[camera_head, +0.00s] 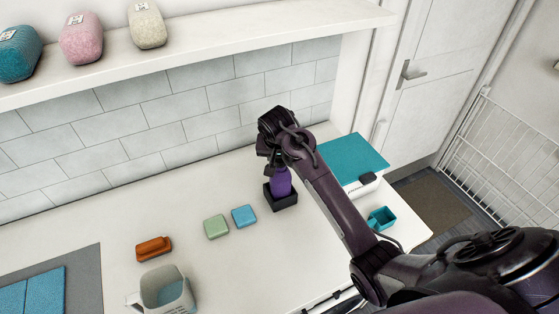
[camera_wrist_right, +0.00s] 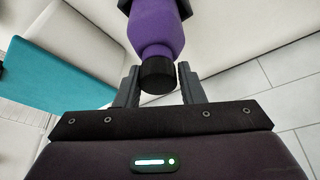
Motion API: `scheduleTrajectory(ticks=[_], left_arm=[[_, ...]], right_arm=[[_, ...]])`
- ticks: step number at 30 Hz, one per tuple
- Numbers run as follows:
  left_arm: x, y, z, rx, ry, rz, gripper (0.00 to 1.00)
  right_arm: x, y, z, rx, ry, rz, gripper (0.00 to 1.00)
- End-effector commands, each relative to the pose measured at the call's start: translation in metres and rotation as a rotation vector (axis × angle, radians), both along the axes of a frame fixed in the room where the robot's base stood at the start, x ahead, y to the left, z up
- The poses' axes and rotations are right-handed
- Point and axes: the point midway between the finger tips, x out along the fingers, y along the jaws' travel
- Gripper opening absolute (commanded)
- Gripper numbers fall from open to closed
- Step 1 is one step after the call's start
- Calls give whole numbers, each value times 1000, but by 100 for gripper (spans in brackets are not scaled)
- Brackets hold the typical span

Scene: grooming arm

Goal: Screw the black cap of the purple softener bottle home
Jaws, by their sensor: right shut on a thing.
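The purple softener bottle (camera_head: 281,183) stands upright in a dark square holder (camera_head: 284,202) on the white counter. It also shows in the right wrist view (camera_wrist_right: 158,28), with its black cap (camera_wrist_right: 158,75) at the neck. My right gripper (camera_wrist_right: 158,82) has a finger on either side of the cap and is shut on it. In the head view, my right gripper (camera_head: 275,162) comes down over the bottle top and hides the cap. Whether the cap is seated cannot be told. My left gripper is in neither view.
Green (camera_head: 216,227) and blue (camera_head: 244,216) blocks and a brown brush-like block (camera_head: 154,249) lie left of the holder. A grey jug (camera_head: 165,291) stands in front. A teal-topped box (camera_head: 352,160) and teal scoop (camera_head: 381,218) are at right. A shelf (camera_head: 200,48) overhangs behind.

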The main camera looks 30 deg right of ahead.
Motion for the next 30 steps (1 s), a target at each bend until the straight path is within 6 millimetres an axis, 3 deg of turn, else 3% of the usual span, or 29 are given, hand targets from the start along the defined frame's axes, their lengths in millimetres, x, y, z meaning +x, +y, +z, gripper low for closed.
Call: scheduleTrajectory(ticks=[6,16,24,30], left_arm=[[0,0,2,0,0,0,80],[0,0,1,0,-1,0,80],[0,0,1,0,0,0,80],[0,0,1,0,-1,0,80]], right_arm=[[-2,-4,-1,-5,9,-299,0],[-3,-2,-3,-3,13,-343,0],[-6,-2,-4,-6,13,-704,0],[-7,0,-6,-3,16,-733,0]])
